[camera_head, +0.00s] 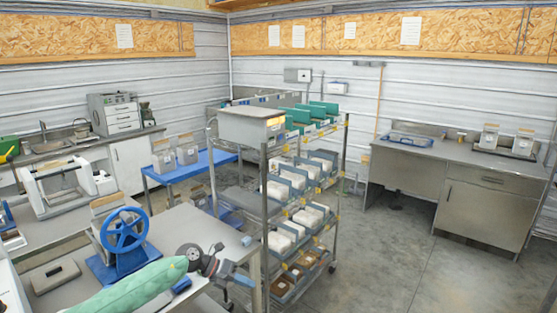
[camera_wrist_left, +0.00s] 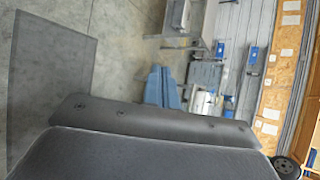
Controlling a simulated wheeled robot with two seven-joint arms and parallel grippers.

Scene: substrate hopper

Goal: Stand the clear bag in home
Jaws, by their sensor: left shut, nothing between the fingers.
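Two clear-looking bags with pale labels, a left one (camera_head: 489,137) and a right one (camera_head: 523,143), stand upright on a dark tray on the right counter. Two similar greyish bags, one left (camera_head: 163,156) and one right (camera_head: 187,150), stand on the blue cart. I cannot tell which bag the task means, or which spot is home. My left gripper (camera_head: 222,267) is shut and empty, above the front table's right end, beyond my green-sleeved arm. It is far from all these bags. My right gripper is out of view.
A wire rack (camera_head: 345,190) with several bins stands just beyond my left gripper. A blue handwheel device (camera_head: 124,230) stands on the front table. The blue cart (camera_head: 212,160) is behind it. The grey right counter (camera_head: 440,151) has open floor (camera_head: 385,265) before it.

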